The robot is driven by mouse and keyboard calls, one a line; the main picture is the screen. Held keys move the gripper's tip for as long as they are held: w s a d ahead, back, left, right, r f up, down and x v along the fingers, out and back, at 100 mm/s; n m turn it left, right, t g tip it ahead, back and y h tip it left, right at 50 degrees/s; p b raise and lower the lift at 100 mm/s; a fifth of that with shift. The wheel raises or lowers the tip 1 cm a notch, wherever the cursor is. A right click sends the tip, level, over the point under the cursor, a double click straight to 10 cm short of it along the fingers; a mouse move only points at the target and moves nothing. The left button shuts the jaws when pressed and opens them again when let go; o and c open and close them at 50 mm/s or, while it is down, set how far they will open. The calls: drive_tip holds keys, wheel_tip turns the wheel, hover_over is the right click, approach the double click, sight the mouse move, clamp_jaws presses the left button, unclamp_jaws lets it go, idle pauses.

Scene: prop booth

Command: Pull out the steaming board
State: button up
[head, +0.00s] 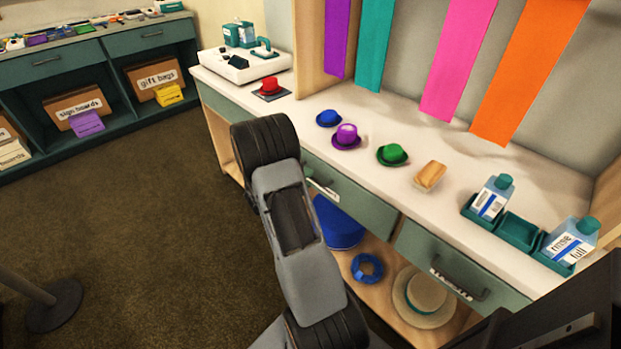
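I cannot pick out the steaming board for certain. The counter (395,213) has green pull-out fronts below its top. The middle front (365,211) has a handle and a pale label (323,188), partly hidden by my arm and too small to read. The right front (415,240) is closed, with a dark handle (459,287) and a label I cannot read. A white tray with a teal steamer-like device (240,62) stands at the counter's far left end. My arm crosses the middle of the view; my gripper is hidden beyond its dark upper joint.
A straw hat (427,296) lies on the shelf below. Open carpet lies left; a post base (55,307) stands there.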

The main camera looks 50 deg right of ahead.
drive_tip(key=shift+x, duration=1.3)
drive_tip(key=shift+c, duration=0.4)
clamp_jaws()
